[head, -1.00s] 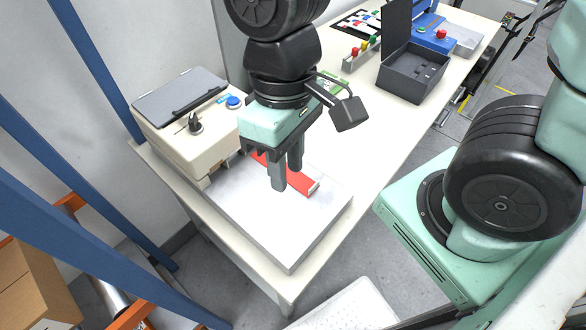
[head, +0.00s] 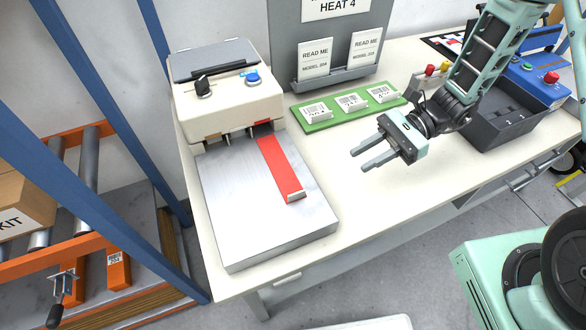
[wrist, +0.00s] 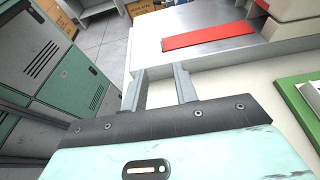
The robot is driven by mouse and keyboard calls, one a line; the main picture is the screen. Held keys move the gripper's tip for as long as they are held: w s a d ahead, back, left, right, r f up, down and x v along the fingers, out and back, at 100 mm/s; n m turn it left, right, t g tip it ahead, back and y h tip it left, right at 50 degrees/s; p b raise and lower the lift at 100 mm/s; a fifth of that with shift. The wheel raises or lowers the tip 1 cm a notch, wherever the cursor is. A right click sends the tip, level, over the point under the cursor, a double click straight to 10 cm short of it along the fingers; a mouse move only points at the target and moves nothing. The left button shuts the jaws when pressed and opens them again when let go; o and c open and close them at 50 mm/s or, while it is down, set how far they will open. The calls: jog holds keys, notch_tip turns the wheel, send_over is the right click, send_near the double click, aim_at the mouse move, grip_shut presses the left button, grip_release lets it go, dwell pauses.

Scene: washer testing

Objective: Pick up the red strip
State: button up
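The red strip (head: 279,168) lies flat on the metal plate (head: 235,225) in front of the cream machine (head: 225,105). Its far end meets the machine's front, and its near end has a pale edge. In the wrist view the red strip (wrist: 208,37) lies beyond the fingertips, up and to the right. My gripper (head: 358,160) is open and empty, with a gap between its two fingers. It is to the right of the strip, above the white tabletop and apart from the strip. The fingers (wrist: 160,68) also show in the wrist view.
A green board (head: 347,106) with several labelled tags lies behind my gripper. A dark grey bin (head: 500,120) and a blue control box (head: 535,80) stand at the right. A grey sign holder stands at the back. Blue posts (head: 110,120) rise at the left.

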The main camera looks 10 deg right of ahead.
jog(key=p, duration=0.2)
send_near(296, 199)
jog(key=a, duration=0.2)
jog(key=s+a, duration=0.1)
jog(key=a, duration=0.1)
jog(key=shift+s, duration=0.2)
jog(key=x, duration=0.1)
jog(key=p+x, duration=0.2)
jog(key=x, duration=0.1)
jog(key=shift+w+a+r, duration=0.1)
jog(key=shift+a+r, duration=0.05)
jog(key=shift+r, duration=0.15)
jog(key=shift+a+f, duration=0.3)
jog(key=shift+a, duration=0.25)
grip_shut()
